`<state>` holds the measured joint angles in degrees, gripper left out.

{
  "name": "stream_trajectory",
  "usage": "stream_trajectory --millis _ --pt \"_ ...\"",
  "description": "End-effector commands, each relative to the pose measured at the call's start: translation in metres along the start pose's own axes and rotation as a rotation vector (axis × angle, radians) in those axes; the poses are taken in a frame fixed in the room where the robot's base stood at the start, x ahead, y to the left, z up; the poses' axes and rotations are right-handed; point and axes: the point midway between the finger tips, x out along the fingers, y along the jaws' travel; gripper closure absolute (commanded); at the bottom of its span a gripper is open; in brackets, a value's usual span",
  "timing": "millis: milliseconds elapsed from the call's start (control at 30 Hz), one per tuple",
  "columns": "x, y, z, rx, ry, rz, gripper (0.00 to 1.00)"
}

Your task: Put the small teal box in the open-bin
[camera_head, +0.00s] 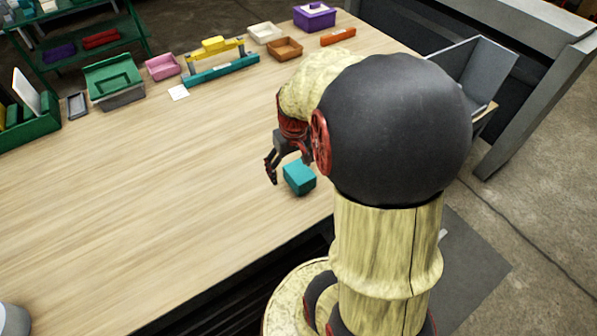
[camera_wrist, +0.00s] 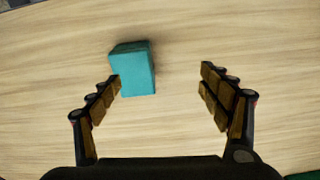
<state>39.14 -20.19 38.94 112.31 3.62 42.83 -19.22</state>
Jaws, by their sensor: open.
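The small teal box (camera_head: 299,178) lies on the wooden table near its front edge, just below my gripper (camera_head: 287,167). In the wrist view, the teal box (camera_wrist: 134,70) appears ahead of my open gripper (camera_wrist: 161,78), toward the left finger, whose tip overlaps the box's left edge. The space by the right finger is empty. I cannot tell whether the left finger touches the box. A grey open-topped bin (camera_head: 473,68), which looks like the open-bin, stands at the table's right end, partly hidden by my arm.
Along the table's back are a green bin (camera_head: 113,80), a pink tray (camera_head: 162,67), a teal-and-yellow rack (camera_head: 221,69), a brown tray (camera_head: 285,49) and a purple box (camera_head: 314,17). A green crate (camera_head: 30,122) is at far left. The table's middle (camera_head: 150,180) is clear.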

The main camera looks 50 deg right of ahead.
Motion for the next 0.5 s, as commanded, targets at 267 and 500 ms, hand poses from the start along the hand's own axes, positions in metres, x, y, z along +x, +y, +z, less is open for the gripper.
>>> stream_trajectory --millis 267,500 --pt "0.048 0.056 -0.022 -0.072 0.001 -0.001 0.22" --pt "0.072 0.058 -0.023 -0.085 0.003 0.000 0.22"
